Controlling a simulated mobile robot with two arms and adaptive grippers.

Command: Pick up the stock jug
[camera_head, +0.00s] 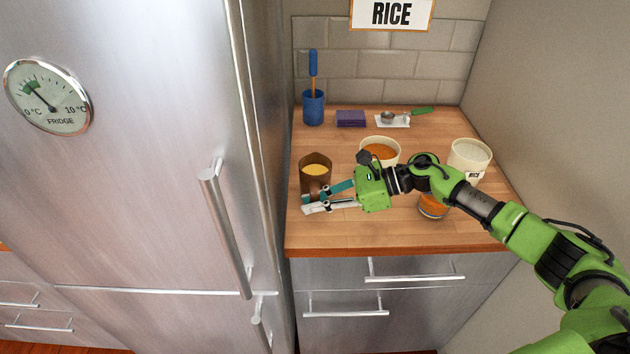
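A brown jug with yellow liquid in it (315,170), which I take to be the stock jug, stands upright at the left of the wooden counter, near the fridge side. My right gripper (318,199) reaches in from the right, its fingers pointing left at the jug's foot. The fingers are apart with a gap between them and cover the jug's lowest part. I cannot tell whether they touch it. My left gripper is not in view.
The counter (400,232) also holds a cream bowl of orange food (381,146), a rice tub (468,153), an orange-filled container (432,208) partly behind my arm, a blue utensil pot (313,108), purple cloths (351,118) and a small tray (396,122). The steel fridge (140,200) borders the left.

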